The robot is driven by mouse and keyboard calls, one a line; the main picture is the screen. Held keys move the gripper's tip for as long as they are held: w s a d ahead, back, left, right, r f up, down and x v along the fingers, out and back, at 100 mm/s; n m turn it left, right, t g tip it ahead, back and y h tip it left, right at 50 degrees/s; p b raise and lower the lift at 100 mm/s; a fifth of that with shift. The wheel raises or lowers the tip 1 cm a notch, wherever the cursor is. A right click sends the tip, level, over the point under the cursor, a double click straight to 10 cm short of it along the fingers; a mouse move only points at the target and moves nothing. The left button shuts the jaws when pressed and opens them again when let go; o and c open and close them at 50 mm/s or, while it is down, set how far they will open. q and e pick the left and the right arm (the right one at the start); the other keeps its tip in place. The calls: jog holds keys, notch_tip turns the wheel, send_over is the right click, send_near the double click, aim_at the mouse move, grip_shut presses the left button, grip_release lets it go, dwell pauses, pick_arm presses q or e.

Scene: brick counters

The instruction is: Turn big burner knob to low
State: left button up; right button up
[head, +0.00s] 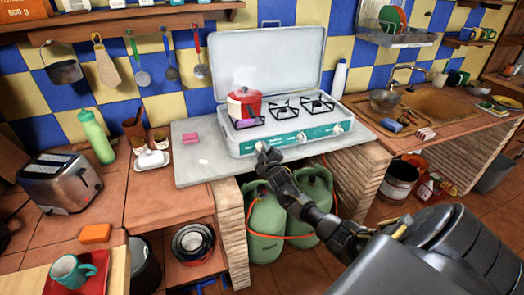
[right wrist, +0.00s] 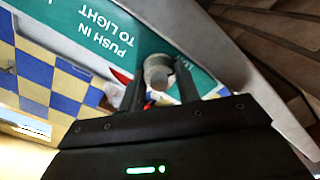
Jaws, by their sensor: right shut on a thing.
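A portable gas stove (head: 236,141) with a teal front panel and an open grey lid stands on the pale countertop slab. My right gripper (head: 264,150) reaches its front at the left end of the panel. In the right wrist view my right gripper (right wrist: 160,88) has its two fingers on either side of a pale round knob (right wrist: 158,70), shut on it. The panel reads "PUSH IN TO LIGHT" beside it. The middle knob (head: 302,136) and right knob (head: 338,128) are free. The held knob's pointer marking cannot be made out. My left gripper is not in view.
A red pot (head: 246,100) sits on the left burner, with purple-blue colour beneath it. Two green gas bottles (head: 264,222) stand under the slab. A pink sponge (head: 190,138) lies left of the stove; a white bottle (head: 339,78) stands right of it.

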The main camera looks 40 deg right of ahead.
jog(key=shift+n, duration=0.6)
jog(key=o, duration=1)
jog(key=b+v, duration=0.1)
jog(key=v, duration=0.9)
jog(key=shift+s+a, duration=0.25)
jog(key=shift+s, duration=0.1)
